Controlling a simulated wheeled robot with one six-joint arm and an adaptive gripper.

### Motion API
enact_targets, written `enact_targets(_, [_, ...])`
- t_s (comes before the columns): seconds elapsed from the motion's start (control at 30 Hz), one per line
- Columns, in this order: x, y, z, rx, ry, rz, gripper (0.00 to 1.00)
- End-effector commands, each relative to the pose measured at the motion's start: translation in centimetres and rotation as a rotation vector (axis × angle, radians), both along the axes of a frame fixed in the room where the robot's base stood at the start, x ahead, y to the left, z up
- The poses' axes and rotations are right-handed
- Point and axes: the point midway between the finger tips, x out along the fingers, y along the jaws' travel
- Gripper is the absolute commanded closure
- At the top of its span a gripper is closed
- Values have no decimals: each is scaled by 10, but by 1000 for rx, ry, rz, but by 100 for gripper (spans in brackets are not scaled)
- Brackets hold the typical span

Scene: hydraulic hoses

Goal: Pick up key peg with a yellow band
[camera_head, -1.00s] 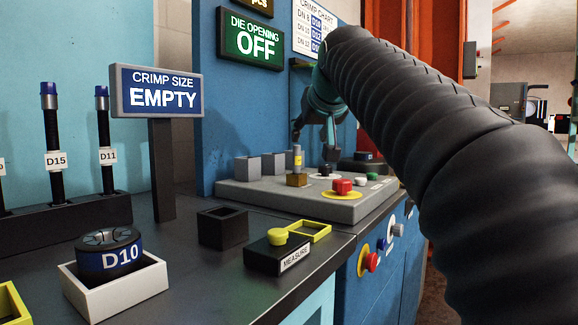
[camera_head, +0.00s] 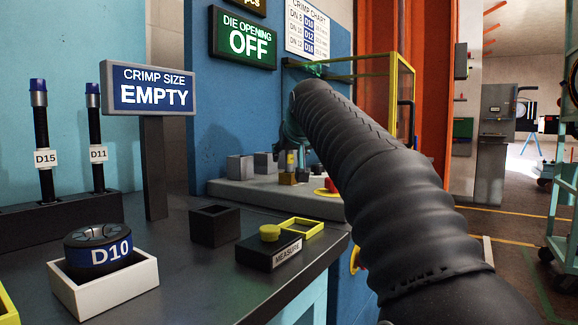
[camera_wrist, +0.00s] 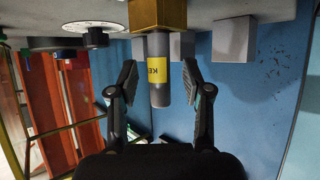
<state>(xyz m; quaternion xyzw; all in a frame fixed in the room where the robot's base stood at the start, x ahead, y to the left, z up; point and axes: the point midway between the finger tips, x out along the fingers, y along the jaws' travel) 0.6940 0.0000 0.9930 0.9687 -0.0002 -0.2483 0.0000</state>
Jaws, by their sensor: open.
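The key peg (camera_wrist: 159,92) is a grey cylinder with a yellow band marked with letters that start "KE". In the wrist view, which looks upside down, it stands in a brass-coloured block (camera_wrist: 158,14). My gripper (camera_wrist: 160,82) is open, with one finger on each side of the peg and a visible gap to both. In the head view the peg (camera_head: 290,161) shows small above its block (camera_head: 287,179), beside my arm. My gripper is mostly hidden there behind my arm.
Grey blocks (camera_head: 240,168) stand left of the peg on the grey console (camera_head: 240,190). A red button on yellow (camera_head: 331,186) is to its right. A yellow-framed guard (camera_head: 392,85) rises behind my arm. The dark bench holds a D10 die (camera_head: 98,248) and a measure box (camera_head: 270,250).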

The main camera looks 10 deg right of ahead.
Motion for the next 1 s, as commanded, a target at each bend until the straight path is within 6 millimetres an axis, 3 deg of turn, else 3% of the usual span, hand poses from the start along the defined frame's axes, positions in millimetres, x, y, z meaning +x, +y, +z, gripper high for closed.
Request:
enact_targets(0.23, [3, 0, -1, 0, -2, 0, 51])
enact_targets(0.43, [3, 0, -1, 0, -2, 0, 98])
enact_targets(0.47, [3, 0, -1, 0, -2, 0, 100])
enact_targets(0.8, [3, 0, 0, 0, -2, 0, 100])
enact_targets(1.0, [3, 0, 13, 0, -2, 0, 100])
